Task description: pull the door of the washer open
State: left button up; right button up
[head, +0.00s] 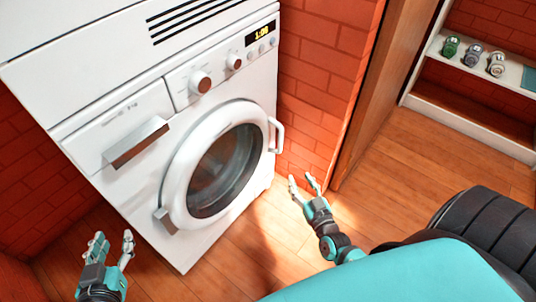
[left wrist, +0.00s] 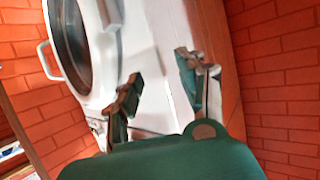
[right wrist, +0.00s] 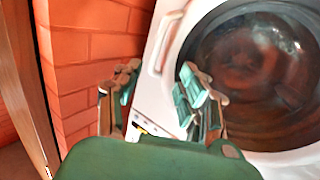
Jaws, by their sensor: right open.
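The white washer (head: 75,118) stands against the brick wall. Its round door (head: 176,190) with dark glass looks shut. The door's white handle (head: 280,134) sticks out at its right edge. It also shows in the right wrist view (right wrist: 155,45) and the left wrist view (left wrist: 43,62). My right gripper (head: 303,182) is open and empty, below and to the right of the handle, apart from it. In the right wrist view the handle is just beyond the fingertips (right wrist: 160,76). My left gripper (head: 113,239) is open and empty at the lower left, in front of the washer's lower body.
A brick wall (head: 315,75) is close to the washer's right side, ending at a wooden frame (head: 365,80). A white shelf (head: 510,78) with several small jars stands at the far right. The wooden floor (head: 425,150) between is clear.

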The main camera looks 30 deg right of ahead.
jog(key=w, duration=0.2)
jog(key=b, duration=0.3)
send_near(282, 141)
jog(key=w, duration=0.5)
jog(key=w+d+b, duration=0.1)
jog(key=w, duration=0.2)
jog(key=w+b, duration=0.1)
jog(key=w, duration=0.1)
jog(key=shift+w+d+f, duration=0.1)
jog(key=shift+w+d, duration=0.05)
jog(key=shift+d, duration=0.2)
pick_arm(q)
jog(key=s+r+t+h, duration=0.2)
jog(key=r+t, duration=0.4)
jog(key=r, duration=0.4)
jog(key=s+d+r+t+h, duration=0.1)
jog(key=s+r+t+h, duration=0.2)
jog(key=r+t, duration=0.4)
jog(key=shift+r+t, duration=0.3)
jog(key=shift+r, duration=1.65)
pick_arm(e)
jog(key=shift+w, duration=0.25)
grip_shut()
